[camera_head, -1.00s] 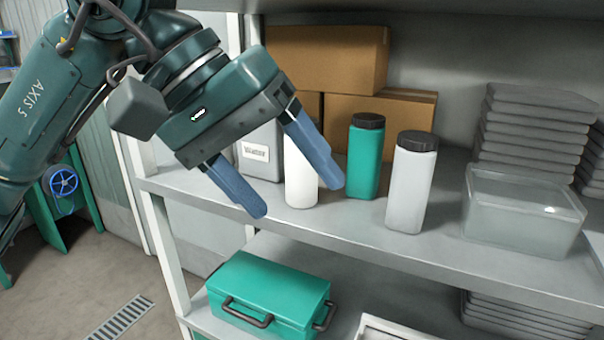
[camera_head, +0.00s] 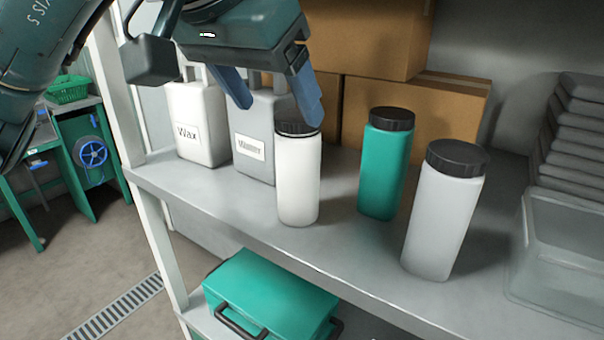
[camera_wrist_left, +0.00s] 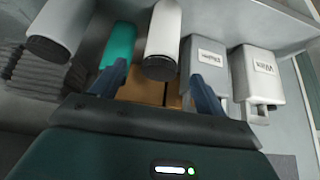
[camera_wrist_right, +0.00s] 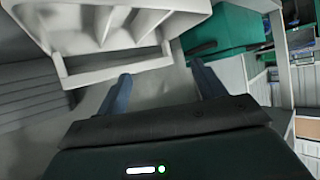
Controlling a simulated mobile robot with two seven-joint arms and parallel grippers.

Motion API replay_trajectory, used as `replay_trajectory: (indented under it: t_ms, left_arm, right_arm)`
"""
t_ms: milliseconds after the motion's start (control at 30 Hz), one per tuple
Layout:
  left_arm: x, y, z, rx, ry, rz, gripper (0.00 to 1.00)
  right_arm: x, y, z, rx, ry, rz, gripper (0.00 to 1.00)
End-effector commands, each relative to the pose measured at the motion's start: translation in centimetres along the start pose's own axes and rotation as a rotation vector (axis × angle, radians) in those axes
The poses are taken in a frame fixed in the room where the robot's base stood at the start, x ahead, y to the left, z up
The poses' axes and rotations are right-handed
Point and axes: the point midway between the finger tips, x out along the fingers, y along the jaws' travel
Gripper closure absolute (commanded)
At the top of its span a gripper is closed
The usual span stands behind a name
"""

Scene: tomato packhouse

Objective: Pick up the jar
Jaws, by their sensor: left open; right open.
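Three jars with black lids stand upright on the grey shelf: a white jar (camera_head: 298,183), a green jar (camera_head: 382,175) and a light grey jar (camera_head: 443,220). My left gripper (camera_head: 279,110) is open and empty. In the head view it is at lid height by the white jar, one finger overlapping the lid's right side; contact cannot be told. In the left wrist view, seen upside down, the white jar (camera_wrist_left: 164,32) lies between the open fingers (camera_wrist_left: 159,78). My right gripper (camera_wrist_right: 160,80) is open and empty, seen only in its wrist view.
Wax (camera_head: 198,130) and water (camera_head: 255,135) canisters stand left of the white jar. Cardboard boxes (camera_head: 410,115) are behind. A clear bin (camera_head: 560,260) is at right. Below is a green case (camera_head: 270,290). A white divided tray (camera_wrist_right: 110,70) faces the right gripper.

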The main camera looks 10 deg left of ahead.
Motion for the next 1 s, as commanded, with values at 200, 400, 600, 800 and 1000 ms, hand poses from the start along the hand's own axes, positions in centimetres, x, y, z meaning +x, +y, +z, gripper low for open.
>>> replay_trajectory:
  t_ms: [200, 400, 600, 800, 1000]
  left_arm:
    - [3.4, 0.0, 0.0, 0.001, -0.002, 0.0, 0.26]
    - [4.7, -0.1, -0.2, 0.0, -0.002, 0.001, 0.26]
    - [7.7, -0.4, -0.5, 0.0, -0.004, 0.001, 0.26]
    - [9.2, -0.4, -0.5, 0.001, -0.001, 0.001, 0.26]
    - [9.2, -0.4, -0.5, 0.001, 0.0, 0.001, 0.27]
  right_arm:
    - [-0.1, -0.4, 0.1, 0.01, -0.003, -0.004, 0.31]
    - [-0.2, -0.4, -0.1, 0.008, -0.003, -0.003, 0.31]
    - [-0.5, -0.3, -0.5, -0.004, -0.007, 0.001, 0.31]
    - [-0.4, -0.1, -0.4, -0.019, -0.01, 0.002, 0.31]
    - [-0.4, 0.0, -0.3, -0.025, -0.012, 0.001, 0.31]
